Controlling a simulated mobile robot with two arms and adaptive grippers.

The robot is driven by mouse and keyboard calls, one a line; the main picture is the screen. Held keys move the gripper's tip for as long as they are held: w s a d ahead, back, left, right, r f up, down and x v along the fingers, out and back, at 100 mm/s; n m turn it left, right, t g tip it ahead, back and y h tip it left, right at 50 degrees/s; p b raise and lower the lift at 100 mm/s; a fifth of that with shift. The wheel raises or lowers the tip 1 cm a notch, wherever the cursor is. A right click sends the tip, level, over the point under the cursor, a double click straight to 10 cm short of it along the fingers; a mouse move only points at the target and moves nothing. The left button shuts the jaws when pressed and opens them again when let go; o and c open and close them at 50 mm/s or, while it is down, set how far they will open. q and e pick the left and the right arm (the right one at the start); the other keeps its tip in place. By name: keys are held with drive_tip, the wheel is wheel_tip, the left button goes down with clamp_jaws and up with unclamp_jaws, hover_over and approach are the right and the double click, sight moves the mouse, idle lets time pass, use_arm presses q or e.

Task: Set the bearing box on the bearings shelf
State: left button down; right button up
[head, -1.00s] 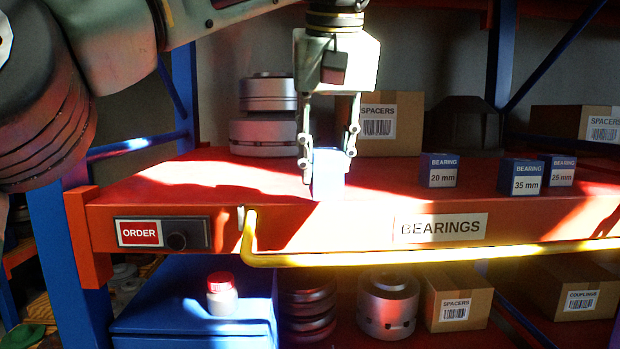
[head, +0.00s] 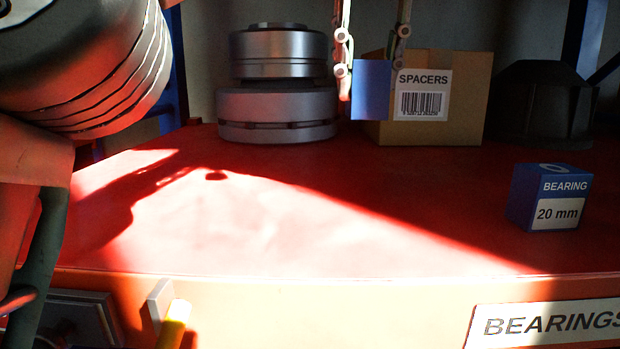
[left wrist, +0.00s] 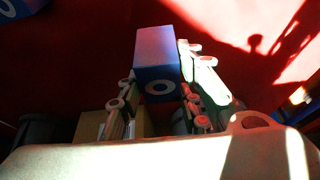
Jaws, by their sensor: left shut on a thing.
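The held bearing box (head: 370,98) is a plain blue box in the upper middle of the head view, with no label visible there. My left gripper (head: 371,72) is shut on it from above, one finger at each side. The box appears raised above the red bearings shelf (head: 250,235), in front of a spacers carton. In the left wrist view the box (left wrist: 157,45) sits between the fingertips (left wrist: 157,68), a pale ring on its near face and red shelf behind it. My right gripper is out of view.
A blue 20 mm bearing box (head: 548,198) stands at the right. Stacked grey metal parts (head: 277,112), the spacers carton (head: 462,115) and a dark housing (head: 543,105) line the back. The front lip bears a BEARINGS label (head: 550,322). The shelf's middle and left are clear.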

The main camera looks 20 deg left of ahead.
use_arm(q)
drive_tip(key=shift+s+a+f, duration=0.2)
drive_tip(key=shift+s, duration=0.2)
drive_tip(key=shift+s+a, duration=0.2)
drive_tip(key=s+a+f, duration=0.1)
drive_tip(key=s+f, duration=0.2)
drive_tip(key=s+a+f, duration=0.1)
drive_tip(key=s+f, duration=0.1)
drive_tip(key=f, duration=0.1)
drive_tip(key=s+a+f, duration=0.1)
drive_tip(key=s+f, duration=0.2)
drive_tip(key=shift+s+a, duration=0.15)
drive_tip(key=shift+s, duration=0.15)
drive_tip(key=shift+w+a+f, duration=0.1)
drive_tip(key=shift+w+f, duration=0.05)
drive_tip(key=shift+f, duration=0.2)
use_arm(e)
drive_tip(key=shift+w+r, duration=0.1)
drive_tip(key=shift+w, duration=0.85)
use_arm(q)
drive_tip(key=shift+s, duration=0.2)
